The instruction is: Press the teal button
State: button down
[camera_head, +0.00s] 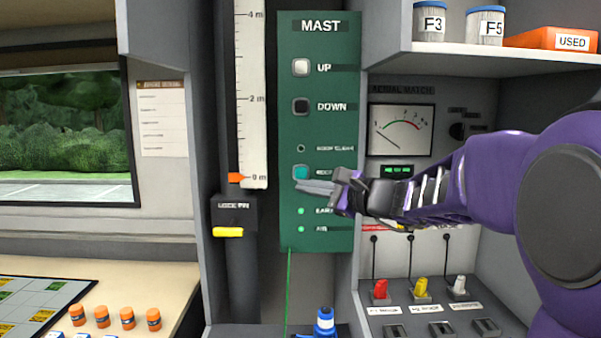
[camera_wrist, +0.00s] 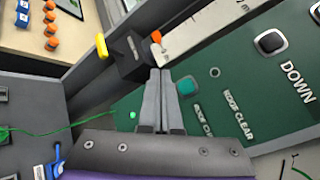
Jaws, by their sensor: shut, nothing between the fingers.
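The teal button (camera_head: 301,172) is a small square on the green MAST panel (camera_head: 322,52), below the DOWN button and a small dark round hole. In the wrist view the teal button (camera_wrist: 187,87) shows just right of the fingertips. My gripper (camera_head: 298,186) reaches in from the right with its fingers shut and empty. In the head view its tips lie just below the teal button. In the wrist view the shut fingers (camera_wrist: 162,72) point up the picture beside the button. I cannot tell whether the tips touch the panel.
A white UP button (camera_head: 301,67) and a black DOWN button (camera_head: 301,106) sit higher on the panel. A mast scale (camera_head: 250,100) with an orange pointer (camera_head: 236,178) stands left. Red, yellow and white plugs (camera_head: 420,289) are lower right. A shelf (camera_head: 500,55) overhangs upper right.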

aim_at(301, 173)
jog(key=shift+w+p, duration=1.45)
jog(key=shift+w, duration=2.35)
jog(key=shift+w, duration=0.1)
jog(key=shift+w, duration=0.35)
jog(key=shift+w, duration=0.4)
jog(key=shift+s+f, duration=0.1)
jog(key=shift+s, duration=0.05)
jog(key=shift+s+b, duration=0.7)
